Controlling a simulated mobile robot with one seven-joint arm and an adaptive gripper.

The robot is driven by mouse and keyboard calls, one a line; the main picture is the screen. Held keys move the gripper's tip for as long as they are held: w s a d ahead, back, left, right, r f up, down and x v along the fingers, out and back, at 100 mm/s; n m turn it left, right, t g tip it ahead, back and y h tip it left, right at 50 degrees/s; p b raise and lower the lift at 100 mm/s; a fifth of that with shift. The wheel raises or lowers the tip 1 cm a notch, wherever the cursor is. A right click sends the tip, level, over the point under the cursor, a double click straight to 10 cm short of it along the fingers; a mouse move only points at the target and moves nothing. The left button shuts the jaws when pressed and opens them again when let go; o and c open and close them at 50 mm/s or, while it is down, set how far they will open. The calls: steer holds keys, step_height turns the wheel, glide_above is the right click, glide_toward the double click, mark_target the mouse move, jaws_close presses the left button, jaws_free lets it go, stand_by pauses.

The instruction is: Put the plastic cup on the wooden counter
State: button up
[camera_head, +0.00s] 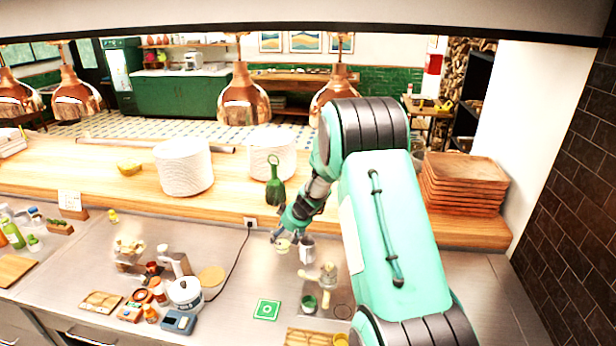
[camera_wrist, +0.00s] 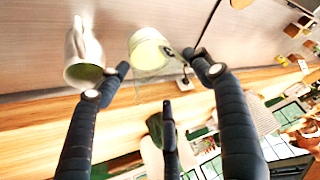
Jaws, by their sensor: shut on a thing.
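The plastic cup (camera_head: 283,245) is small, see-through and pale yellow-green. It also shows in the wrist view (camera_wrist: 150,52), between the dark fingers of my gripper (camera_wrist: 157,72). In the head view my gripper (camera_head: 284,233) is shut on the cup and holds it over the steel worktop, just in front of the wooden counter. The wooden counter (camera_head: 110,182) is a long, raised light-wood ledge behind the worktop. It crosses the wrist view (camera_wrist: 45,122) as a pale band. My arm hides part of the counter in the head view.
A pale metallic jug (camera_wrist: 84,55) stands close beside the cup. On the counter are a green bottle (camera_head: 275,188), plate stacks (camera_head: 184,166), a yellow item (camera_head: 129,167) and stacked wooden trays (camera_head: 465,178). Copper lamps (camera_head: 244,97) hang above. The counter front left of the bottle is clear.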

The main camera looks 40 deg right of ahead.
steer(key=s+d+r+m+p, duration=0.1)
steer(key=s+d+r+p, duration=0.1)
steer(key=d, duration=0.7)
steer(key=s+d+r+m+h+p, duration=0.1)
steer(key=s+d, duration=0.3)
steer(key=d, duration=0.6)
steer(key=s+d+r+m+h+p, duration=0.1)
steer(key=s+d+r+m+p, duration=0.1)
steer(key=d, duration=0.7)
steer(key=shift+s+d+r+p, duration=0.3)
steer(key=shift+s+r+p, duration=0.25)
steer(key=shift+s+p, duration=0.4)
steer(key=w+d+f+p, duration=0.1)
steer(key=w+d+p, duration=0.4)
steer(key=w+d, duration=0.5)
steer(key=shift+w+f, duration=0.2)
steer(key=shift+w, duration=1.15)
steer(key=shift+a+f, duration=0.1)
steer(key=shift+f+p, duration=0.55)
steer(key=shift+f, duration=1.15)
steer(key=shift+f, duration=0.1)
